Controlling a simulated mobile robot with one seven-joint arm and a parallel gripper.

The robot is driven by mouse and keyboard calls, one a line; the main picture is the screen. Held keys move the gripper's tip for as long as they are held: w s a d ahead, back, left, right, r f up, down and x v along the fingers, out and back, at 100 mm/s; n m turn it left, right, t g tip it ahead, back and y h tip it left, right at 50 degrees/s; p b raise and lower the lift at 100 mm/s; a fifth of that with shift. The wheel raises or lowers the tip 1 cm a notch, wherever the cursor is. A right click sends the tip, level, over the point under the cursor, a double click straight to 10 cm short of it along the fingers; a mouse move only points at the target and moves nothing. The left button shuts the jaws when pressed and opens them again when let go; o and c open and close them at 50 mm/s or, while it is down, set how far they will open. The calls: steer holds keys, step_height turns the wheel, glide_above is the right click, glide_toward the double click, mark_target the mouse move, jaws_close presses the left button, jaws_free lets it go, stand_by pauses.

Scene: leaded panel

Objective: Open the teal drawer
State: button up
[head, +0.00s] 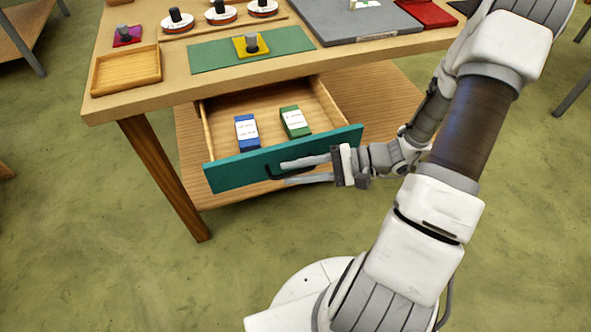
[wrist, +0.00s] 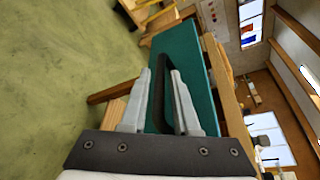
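The teal drawer (head: 225,176) under the workbench is pulled well out in the head view. Its wooden inside shows, with a blue box (head: 246,132) and a green box (head: 295,122) lying in it. A dark bar handle (head: 275,174) is on its teal front. My gripper (head: 288,172) is at the handle, with one finger above it and one below. In the wrist view the teal front (wrist: 186,50) is ahead, and the dark handle (wrist: 163,85) lies between my fingers (wrist: 161,75). The fingers stand apart, with a gap showing beside the handle.
The workbench top (head: 135,100) holds a wooden tray (head: 126,70), a green mat (head: 283,44) with a yellow-based weight-like piece, several black-knobbed pieces, a grey board (head: 350,20) and a red item (head: 428,12). A bench leg (head: 168,175) stands left of the drawer.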

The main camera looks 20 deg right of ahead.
steer(key=shift+o, duration=0.8)
steer(key=p+v, duration=0.2)
steer(key=v, duration=1.5)
steer(key=shift+d, duration=0.2)
